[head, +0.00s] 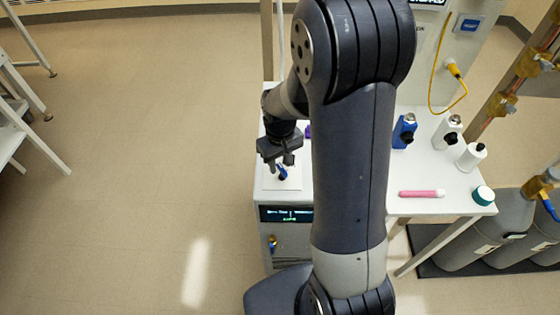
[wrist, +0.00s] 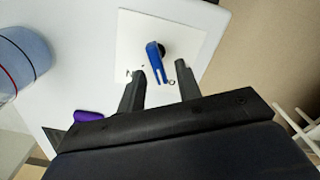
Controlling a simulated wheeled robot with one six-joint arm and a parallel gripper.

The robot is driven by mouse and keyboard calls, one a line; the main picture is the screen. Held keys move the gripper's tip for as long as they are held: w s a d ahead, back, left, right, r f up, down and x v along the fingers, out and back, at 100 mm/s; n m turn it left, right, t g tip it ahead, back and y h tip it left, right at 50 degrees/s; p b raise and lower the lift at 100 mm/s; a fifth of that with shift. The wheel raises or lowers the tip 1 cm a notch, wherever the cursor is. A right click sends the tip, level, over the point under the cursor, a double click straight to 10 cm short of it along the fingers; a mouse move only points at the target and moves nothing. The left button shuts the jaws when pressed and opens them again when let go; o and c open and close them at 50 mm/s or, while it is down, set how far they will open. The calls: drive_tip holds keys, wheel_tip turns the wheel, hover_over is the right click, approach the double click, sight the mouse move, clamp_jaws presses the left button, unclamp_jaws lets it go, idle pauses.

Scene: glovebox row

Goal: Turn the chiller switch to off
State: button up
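The chiller switch is a blue lever (wrist: 155,62) with a dark round pivot, on a white square plate (wrist: 130,28). In the wrist view its free end points down toward my gripper, between a dark mark at left and a small ring mark at right, nearer the ring. In the head view the lever (head: 282,173) shows on top of the white chiller just below my gripper (head: 282,162). My gripper also shows in the wrist view (wrist: 160,72), with its fingers apart, one on each side of the lever's free end. I see no clear contact.
The chiller front has a lit display (head: 286,214). A purple object (wrist: 88,117) lies near my gripper.

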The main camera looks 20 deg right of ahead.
sight(280, 166)
wheel_tip(280, 166, up, 11)
drive_tip(key=shift+f, duration=0.15)
idle(0.8)
wheel_tip(280, 166, down, 11)
idle(0.5)
